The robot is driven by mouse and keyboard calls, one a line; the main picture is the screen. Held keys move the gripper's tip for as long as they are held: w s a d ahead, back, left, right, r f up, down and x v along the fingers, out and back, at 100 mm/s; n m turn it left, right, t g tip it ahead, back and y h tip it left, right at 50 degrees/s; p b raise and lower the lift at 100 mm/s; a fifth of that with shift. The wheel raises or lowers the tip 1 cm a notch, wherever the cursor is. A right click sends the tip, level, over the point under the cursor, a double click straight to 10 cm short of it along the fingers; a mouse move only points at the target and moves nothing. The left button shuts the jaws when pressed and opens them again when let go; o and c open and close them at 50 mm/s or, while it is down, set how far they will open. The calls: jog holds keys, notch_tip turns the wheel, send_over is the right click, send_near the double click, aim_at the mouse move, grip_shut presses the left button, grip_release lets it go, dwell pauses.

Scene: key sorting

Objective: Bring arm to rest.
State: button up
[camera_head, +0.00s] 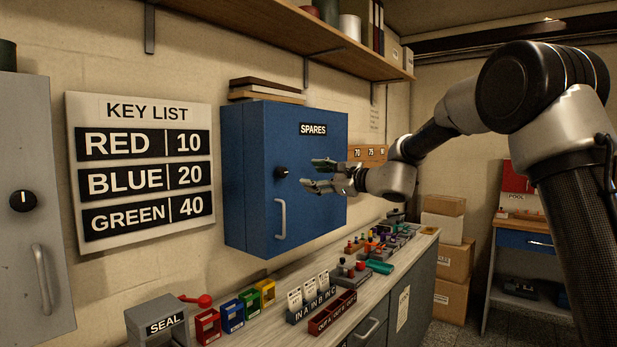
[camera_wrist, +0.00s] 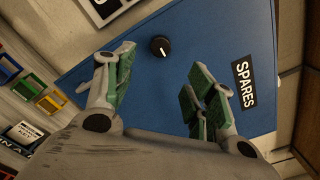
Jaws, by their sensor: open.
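My gripper (camera_head: 318,176) is at the end of my arm, which reaches in from the right in the head view. It is in front of the closed blue SPARES cabinet (camera_head: 250,190), to the right of the cabinet's black knob (camera_head: 281,172) and above its handle (camera_head: 281,218). In the wrist view my gripper (camera_wrist: 158,88) has its green-padded fingers spread apart with nothing between them. The blue cabinet door (camera_wrist: 165,85) lies beyond the fingers, with its knob (camera_wrist: 160,46) and SPARES label (camera_wrist: 243,83) visible. I cannot tell the exact gap to the door.
The counter below holds a SEAL box (camera_head: 160,322), coloured key holders (camera_head: 208,325), a red tray (camera_head: 333,311) and several small items. A wooden shelf (camera_head: 290,30) runs overhead. Cardboard boxes (camera_head: 452,262) stand on the floor at right. A grey cabinet (camera_head: 28,230) is at far left.

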jog(key=s+d+f+n+g+h, duration=0.2)
jog(key=s+d+f+n+g, duration=0.15)
jog(key=s+f, duration=0.4)
jog(key=s+d+f+n+g+h, duration=0.25)
jog(key=s+f+n, duration=0.25)
jog(key=s+f, duration=0.25)
jog(key=s+d+n+h, duration=0.8)
jog(key=s+d+h, duration=0.1)
jog(key=s+d, duration=1.9)
jog(key=shift+s+f+g+h, duration=0.3)
jog(key=shift+s+f+h, duration=0.05)
jog(key=shift+s, duration=0.9)
